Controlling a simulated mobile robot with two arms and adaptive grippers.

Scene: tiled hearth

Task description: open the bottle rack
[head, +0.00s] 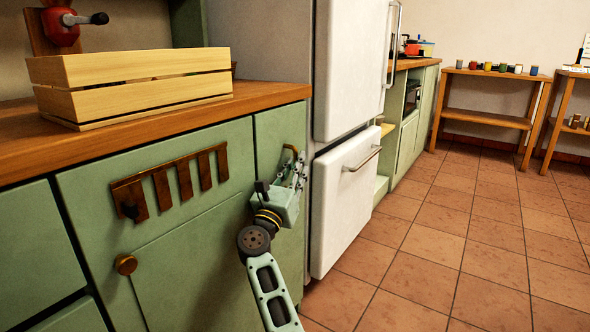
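The bottle rack appears to be the narrow green pull-out front (277,130) between the wide cabinet and the fridge. Its face looks flush with the cabinet front beside it. A small copper-coloured handle (289,151) sits near its top. My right gripper (298,168) is at this handle, its fingers close to or touching it. The fingers are small and overlap the handle, so I cannot tell whether they are closed on it. My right arm hides the lower part of the front. My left gripper is not in view.
The white fridge (345,70) with its lower drawer (343,200) stands just right of the narrow front. A wooden crate (135,85) sits on the counter (200,115). A brown slatted piece (165,186) and a round knob (125,264) are on the wide cabinet. Tiled floor (450,250) at right is clear.

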